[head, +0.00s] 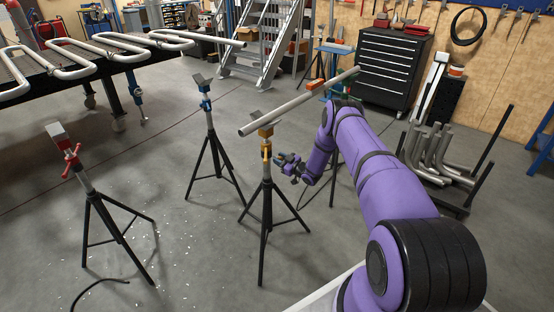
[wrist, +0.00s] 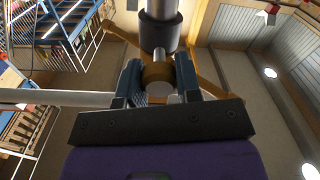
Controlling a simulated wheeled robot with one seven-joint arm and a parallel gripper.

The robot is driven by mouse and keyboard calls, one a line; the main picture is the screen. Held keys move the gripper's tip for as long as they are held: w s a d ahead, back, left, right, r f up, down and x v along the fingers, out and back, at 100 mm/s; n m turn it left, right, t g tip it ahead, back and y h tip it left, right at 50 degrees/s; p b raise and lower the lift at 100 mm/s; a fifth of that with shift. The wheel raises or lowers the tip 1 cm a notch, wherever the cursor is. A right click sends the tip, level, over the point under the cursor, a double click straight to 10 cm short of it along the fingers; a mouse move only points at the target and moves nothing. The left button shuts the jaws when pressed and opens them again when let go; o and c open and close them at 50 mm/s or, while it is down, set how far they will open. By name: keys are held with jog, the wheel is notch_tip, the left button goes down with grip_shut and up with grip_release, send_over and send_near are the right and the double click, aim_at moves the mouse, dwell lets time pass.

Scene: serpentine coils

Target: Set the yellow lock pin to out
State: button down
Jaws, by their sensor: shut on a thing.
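The yellow lock pin sits on the stand with the yellow collar (head: 266,150), in the middle of the head view. In the wrist view, the lock pin (wrist: 150,174) shows as a pale round end between my fingers, in front of a yellow collar. My gripper (head: 279,160) reaches the stand's post from the right. In the wrist view, my gripper (wrist: 158,88) has its two blue fingers on either side of the pin and is shut on it. How far the pin stands out of the collar I cannot tell.
A long grey pipe (head: 300,102) rests across the top of the yellow stand. A red stand (head: 73,158) and a blue stand (head: 207,105) stand to the left. Bent pipes (head: 435,150) lie on a rack at right. Open floor (head: 200,250) surrounds the tripods.

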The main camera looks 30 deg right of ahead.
jog(key=shift+s+f, duration=0.15)
jog(key=c, duration=0.8)
grip_release()
jog(key=shift+d, duration=0.1)
jog(key=v, duration=1)
jog(key=shift+s, duration=0.4)
jog(key=shift+d, duration=0.15)
